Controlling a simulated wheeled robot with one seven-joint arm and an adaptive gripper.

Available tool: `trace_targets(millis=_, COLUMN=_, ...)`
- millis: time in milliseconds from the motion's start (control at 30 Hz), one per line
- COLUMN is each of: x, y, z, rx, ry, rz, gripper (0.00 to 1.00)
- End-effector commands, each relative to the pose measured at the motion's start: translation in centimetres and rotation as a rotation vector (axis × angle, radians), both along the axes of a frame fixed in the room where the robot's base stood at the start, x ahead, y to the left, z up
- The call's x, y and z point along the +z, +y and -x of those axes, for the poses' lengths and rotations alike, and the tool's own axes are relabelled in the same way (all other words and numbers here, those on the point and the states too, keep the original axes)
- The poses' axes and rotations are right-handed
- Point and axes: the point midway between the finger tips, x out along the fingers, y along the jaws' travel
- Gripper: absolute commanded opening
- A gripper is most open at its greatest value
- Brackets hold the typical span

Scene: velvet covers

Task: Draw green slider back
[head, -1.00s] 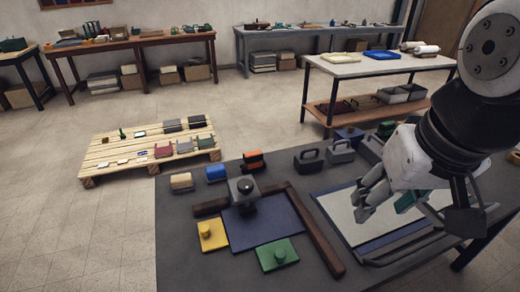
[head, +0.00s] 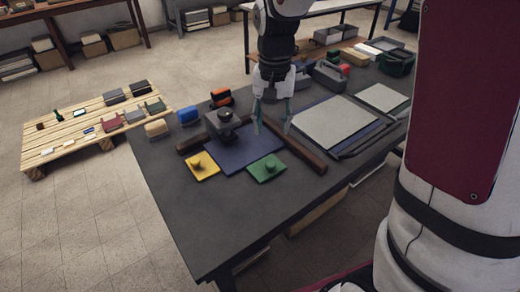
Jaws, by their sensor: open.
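The green slider (head: 267,168) is a flat green plate with a round knob, at the front right edge of a dark blue mat (head: 236,153) on the dark table. A similar yellow slider (head: 202,166) with a knob lies at the mat's front left. My gripper (head: 272,127) points down, open and empty, above the back right part of the mat, behind the green slider and apart from it. A dark block with a round top (head: 223,124) stands at the mat's back left corner.
A pale board (head: 335,122) on a dark tray lies to the right. Blue, orange and tan blocks stand at the back left. The table (head: 200,225) is bare in front.

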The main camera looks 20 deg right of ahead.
Motion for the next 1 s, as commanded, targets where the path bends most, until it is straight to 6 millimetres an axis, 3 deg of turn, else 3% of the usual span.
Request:
trace_targets(millis=167, x=-2.3, y=0.0, z=0.1, rx=0.000, ry=0.006, rz=0.000, gripper=0.45)
trace_targets(millis=600, x=-10.6, y=0.0, z=0.1, rx=0.001, ry=0.004, rz=0.000, gripper=0.45)
trace_targets(millis=800, x=-12.8, y=0.0, z=0.1, rx=0.001, ry=0.002, rz=0.000, gripper=0.45)
trace_targets(millis=1000, x=-13.4, y=0.0, z=0.1, rx=0.001, ry=0.000, rz=0.000, gripper=0.45)
